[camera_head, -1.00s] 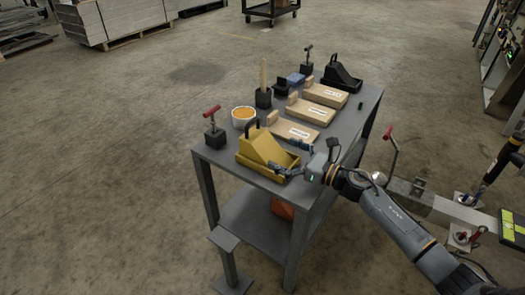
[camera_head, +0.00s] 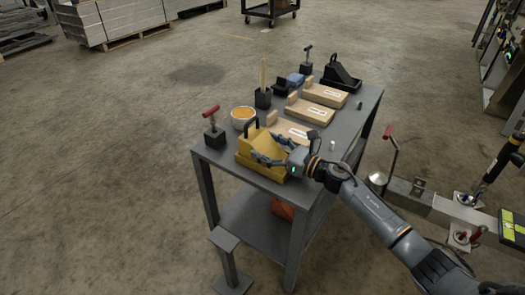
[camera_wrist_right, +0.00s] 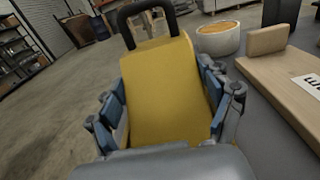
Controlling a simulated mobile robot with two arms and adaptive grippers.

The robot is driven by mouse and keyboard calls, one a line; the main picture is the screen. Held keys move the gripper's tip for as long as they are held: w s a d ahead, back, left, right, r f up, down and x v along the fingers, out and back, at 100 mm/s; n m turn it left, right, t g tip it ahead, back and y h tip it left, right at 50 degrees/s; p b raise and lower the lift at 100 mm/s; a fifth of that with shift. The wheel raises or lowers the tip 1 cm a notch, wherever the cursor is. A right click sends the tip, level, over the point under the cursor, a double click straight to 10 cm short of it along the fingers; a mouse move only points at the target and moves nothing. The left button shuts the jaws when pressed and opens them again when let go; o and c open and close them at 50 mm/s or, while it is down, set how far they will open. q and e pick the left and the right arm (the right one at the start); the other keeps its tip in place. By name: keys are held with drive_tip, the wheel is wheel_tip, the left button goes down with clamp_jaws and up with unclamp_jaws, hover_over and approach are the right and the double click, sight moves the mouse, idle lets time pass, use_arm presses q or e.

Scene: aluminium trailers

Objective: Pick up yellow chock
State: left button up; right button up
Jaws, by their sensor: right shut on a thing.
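The yellow chock (camera_head: 262,150) with a black handle stands near the left front corner of the grey table (camera_head: 222,158). In the right wrist view the yellow chock (camera_wrist_right: 165,90) fills the middle, its handle at the far end. My right gripper (camera_head: 268,150) is shut on the yellow chock. Its blue-padded fingers (camera_wrist_right: 165,100) lie along both sides of the chock's body. I cannot tell whether the chock has left the table top. My left gripper is not in view.
Left of the chock is a red-handled clamp (camera_head: 212,128); behind it a white bowl (camera_head: 243,117) with orange contents. Open floor lies left.

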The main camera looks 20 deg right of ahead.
drive_tip(key=shift+r, duration=0.1)
drive_tip(key=shift+c, duration=1.3)
